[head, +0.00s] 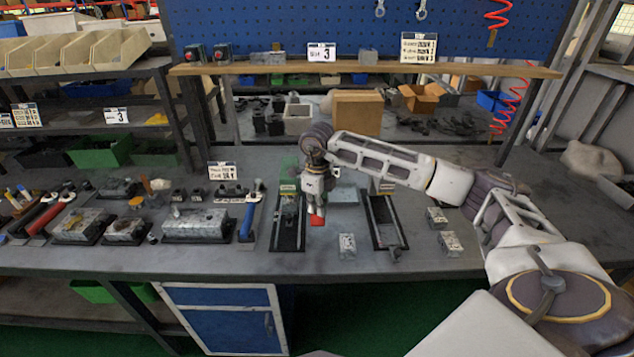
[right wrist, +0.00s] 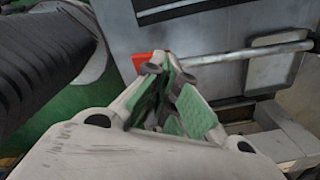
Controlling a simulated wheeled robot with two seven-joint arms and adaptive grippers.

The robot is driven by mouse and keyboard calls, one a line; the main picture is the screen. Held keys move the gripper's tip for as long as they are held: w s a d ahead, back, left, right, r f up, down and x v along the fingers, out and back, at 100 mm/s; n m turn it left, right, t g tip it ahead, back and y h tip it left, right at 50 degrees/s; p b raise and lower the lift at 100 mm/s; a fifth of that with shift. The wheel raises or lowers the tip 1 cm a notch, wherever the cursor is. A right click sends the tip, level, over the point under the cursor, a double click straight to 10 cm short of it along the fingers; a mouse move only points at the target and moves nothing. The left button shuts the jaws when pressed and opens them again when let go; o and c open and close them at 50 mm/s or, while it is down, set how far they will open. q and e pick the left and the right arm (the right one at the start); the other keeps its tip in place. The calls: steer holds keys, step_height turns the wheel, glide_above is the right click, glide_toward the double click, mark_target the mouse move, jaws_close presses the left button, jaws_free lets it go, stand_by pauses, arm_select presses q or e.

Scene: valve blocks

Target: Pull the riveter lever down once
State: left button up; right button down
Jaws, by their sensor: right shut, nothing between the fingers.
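The riveter lever (right wrist: 235,53) shows in the right wrist view as a thin metal rod running out from a grey metal body (right wrist: 228,18). Its red end (right wrist: 142,60) is beside my fingertips, and it also shows as a small red patch in the head view (head: 317,220). My right gripper (head: 316,208) points down over the bench, right beside the red end. In the right wrist view its green-padded fingers (right wrist: 166,70) are closed with nothing between them. Whether the fingertips touch the lever is unclear. My left gripper is out of view.
A black-framed tray (head: 290,236) lies left of my gripper and another (head: 402,242) lies right. Small metal blocks (head: 347,246) stand nearby. Valve blocks (head: 196,224) and tools fill the left bench. A wooden shelf (head: 470,69) crosses behind.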

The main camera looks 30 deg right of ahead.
steer(key=shift+r+p, duration=0.45)
steer(key=shift+r, duration=0.45)
steer(key=shift+r+p, duration=0.55)
steer(key=shift+r, duration=0.45)
steer(key=shift+r+p, duration=0.3)
steer(key=shift+r, duration=0.2)
steer(key=shift+r+p, duration=0.4)
steer(key=shift+r, duration=0.3)
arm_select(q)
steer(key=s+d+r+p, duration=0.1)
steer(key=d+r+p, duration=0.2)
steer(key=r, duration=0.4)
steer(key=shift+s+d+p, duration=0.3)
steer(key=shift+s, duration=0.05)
arm_select(e)
step_height(320, 180, up, 7)
steer(key=shift+f, duration=0.2)
steer(key=shift+a+f, duration=0.1)
